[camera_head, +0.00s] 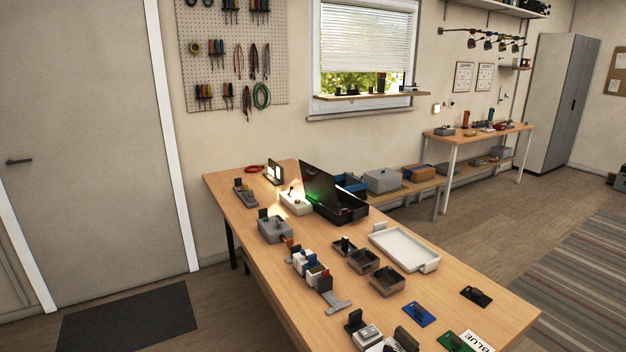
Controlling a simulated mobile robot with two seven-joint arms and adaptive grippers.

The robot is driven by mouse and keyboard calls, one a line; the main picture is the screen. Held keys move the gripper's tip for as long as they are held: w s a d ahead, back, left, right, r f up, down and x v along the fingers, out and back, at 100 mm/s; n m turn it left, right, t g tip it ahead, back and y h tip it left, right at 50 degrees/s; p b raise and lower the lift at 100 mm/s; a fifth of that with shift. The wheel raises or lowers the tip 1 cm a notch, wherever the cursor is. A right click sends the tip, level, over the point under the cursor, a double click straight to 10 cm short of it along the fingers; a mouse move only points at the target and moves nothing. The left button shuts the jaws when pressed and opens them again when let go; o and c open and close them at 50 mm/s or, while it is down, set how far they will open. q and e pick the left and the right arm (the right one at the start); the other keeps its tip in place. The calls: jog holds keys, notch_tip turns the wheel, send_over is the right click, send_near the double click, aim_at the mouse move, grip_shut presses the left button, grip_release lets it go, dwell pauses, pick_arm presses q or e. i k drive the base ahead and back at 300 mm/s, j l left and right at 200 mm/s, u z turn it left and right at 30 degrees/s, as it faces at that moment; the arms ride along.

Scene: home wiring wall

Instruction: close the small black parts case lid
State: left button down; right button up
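The small black parts case (346,208) stands on the far half of the wooden table, near its back right edge. Its black lid (319,184) is open and stands up, leaning a little back to the left. A green glow shows at the left side of the case, by the base of the lid. The inside of the case is dark and I cannot make out its contents. Neither of my grippers is in this view.
The wooden table (290,300) also bears a white tray (404,245), grey open boxes (387,280), a grey box (275,230) and a white block (296,201) close left of the case. A bench with bins (383,180) stands behind.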

aim_at(322, 186)
jog(key=j+z, duration=0.25)
jog(key=j, duration=0.25)
jog(key=j+z, duration=0.3)
jog(key=j, duration=0.25)
jog(key=i+j+z, duration=0.15)
jog(key=j, duration=0.2)
jog(key=j+z, duration=0.15)
jog(key=j, duration=0.2)
jog(key=i+j+z, duration=0.15)
jog(key=j, duration=0.2)
jog(key=i+j+z, duration=0.15)
jog(key=j, duration=0.2)
jog(key=j+z, duration=0.15)
jog(key=j, duration=0.2)
jog(key=i+j+z, duration=0.2)
jog(key=j, duration=0.15)
jog(key=k, duration=0.05)
